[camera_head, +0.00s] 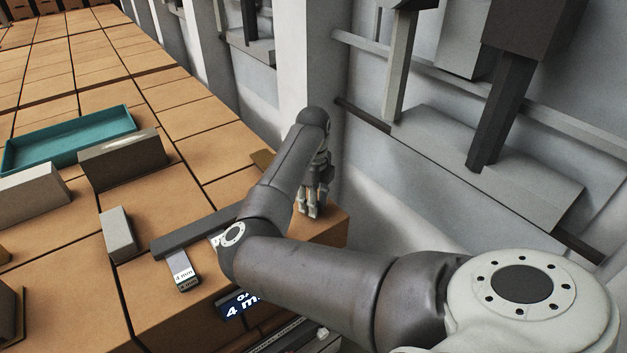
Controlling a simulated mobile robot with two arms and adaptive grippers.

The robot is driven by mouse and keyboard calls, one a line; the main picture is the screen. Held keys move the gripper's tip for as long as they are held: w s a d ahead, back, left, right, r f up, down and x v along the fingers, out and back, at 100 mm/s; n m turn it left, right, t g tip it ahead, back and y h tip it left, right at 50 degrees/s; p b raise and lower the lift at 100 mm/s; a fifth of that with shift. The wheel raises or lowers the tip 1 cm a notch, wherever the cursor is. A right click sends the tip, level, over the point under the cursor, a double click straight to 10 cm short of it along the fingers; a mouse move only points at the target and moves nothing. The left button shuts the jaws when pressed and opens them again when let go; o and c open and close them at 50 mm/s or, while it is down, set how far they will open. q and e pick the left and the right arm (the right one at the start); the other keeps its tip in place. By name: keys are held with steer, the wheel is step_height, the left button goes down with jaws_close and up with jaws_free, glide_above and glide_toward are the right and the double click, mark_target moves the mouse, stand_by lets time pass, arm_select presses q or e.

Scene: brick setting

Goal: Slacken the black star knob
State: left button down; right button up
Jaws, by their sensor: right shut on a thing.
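My right arm reaches in from the lower right. My right gripper (311,211) points down at the right edge of the brown worktop, beyond the bend of the arm. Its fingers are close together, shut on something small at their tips. The black star knob does not show clearly; the fingers and the arm hide that spot. A dark grey bar (193,234) lies on the worktop left of the gripper, partly behind my arm. A grey piece marked "4 mm" (183,272) lies against it. My left gripper is not in view.
Grey blocks (118,235) and a teal tray (70,140) stand on the tiled brown worktop (200,125) to the left. Grey machinery (455,150) with dark posts stands close on the right.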

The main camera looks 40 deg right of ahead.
steer(key=shift+r+n+p, duration=0.15)
steer(key=shift+n+p, duration=0.35)
steer(key=shift+n, duration=0.5)
steer(key=n, duration=0.2)
steer(key=shift+n+p, duration=0.3)
steer(key=shift+p, duration=0.05)
steer(key=n, duration=0.4)
steer(key=shift+s+n, duration=0.1)
steer(key=shift+n, duration=0.2)
steer(key=n, duration=0.5)
steer(key=shift+s+a, duration=0.1)
steer(key=n, duration=0.6)
steer(key=shift+n, duration=0.4)
steer(key=n, duration=0.6)
steer(key=shift+s+n, duration=0.15)
steer(key=shift+n, duration=0.15)
steer(key=o, duration=1)
